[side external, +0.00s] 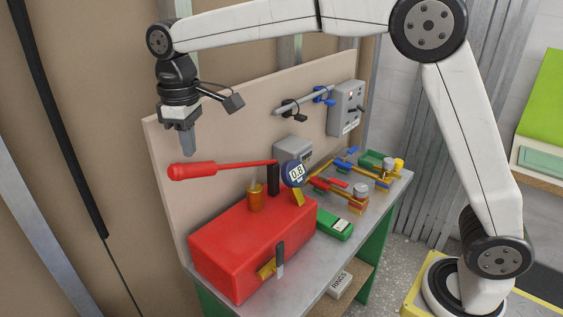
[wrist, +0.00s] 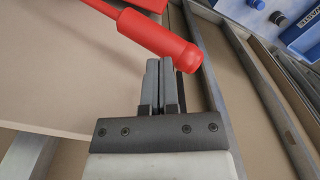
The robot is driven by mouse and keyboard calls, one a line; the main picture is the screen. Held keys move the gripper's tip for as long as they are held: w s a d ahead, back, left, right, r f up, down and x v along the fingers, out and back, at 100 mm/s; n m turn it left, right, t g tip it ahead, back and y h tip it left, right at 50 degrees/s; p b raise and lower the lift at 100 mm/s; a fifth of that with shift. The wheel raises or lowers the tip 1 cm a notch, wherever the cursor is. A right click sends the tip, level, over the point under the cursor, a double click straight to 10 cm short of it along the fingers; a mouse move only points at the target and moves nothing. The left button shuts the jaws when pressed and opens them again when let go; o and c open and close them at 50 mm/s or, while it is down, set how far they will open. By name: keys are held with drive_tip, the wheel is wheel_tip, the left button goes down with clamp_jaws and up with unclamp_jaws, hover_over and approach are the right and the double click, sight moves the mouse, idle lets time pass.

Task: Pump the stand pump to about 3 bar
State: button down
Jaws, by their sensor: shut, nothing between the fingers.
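The stand pump is a red box (side external: 240,248) on the bench. Its long red lever ends in a thick handle (side external: 193,171) that points left and lies about level; the handle also shows in the wrist view (wrist: 158,40). A round dark blue gauge (side external: 295,174) on the pump reads 0.8. My gripper (side external: 188,153) is shut and empty, pointing down just above the handle. In the wrist view my gripper's fingertips (wrist: 162,64) are close together beside the handle's end. I cannot tell whether they touch it.
The grey bench (side external: 380,202) also carries a green device (side external: 335,224), a grey box (side external: 293,150) and coloured pipe fittings (side external: 345,185). A beige back panel (side external: 225,125) stands behind, with a grey wall box (side external: 346,108) and a rail. A box labelled RINGS (side external: 340,284) sits at the front.

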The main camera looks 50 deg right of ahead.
wheel_tip(320, 180, down, 12)
drive_tip(key=shift+r, duration=6.25)
drive_tip(key=shift+f, duration=0.1)
wheel_tip(320, 180, down, 12)
drive_tip(key=shift+r, duration=6.15)
drive_tip(key=shift+f, duration=0.1)
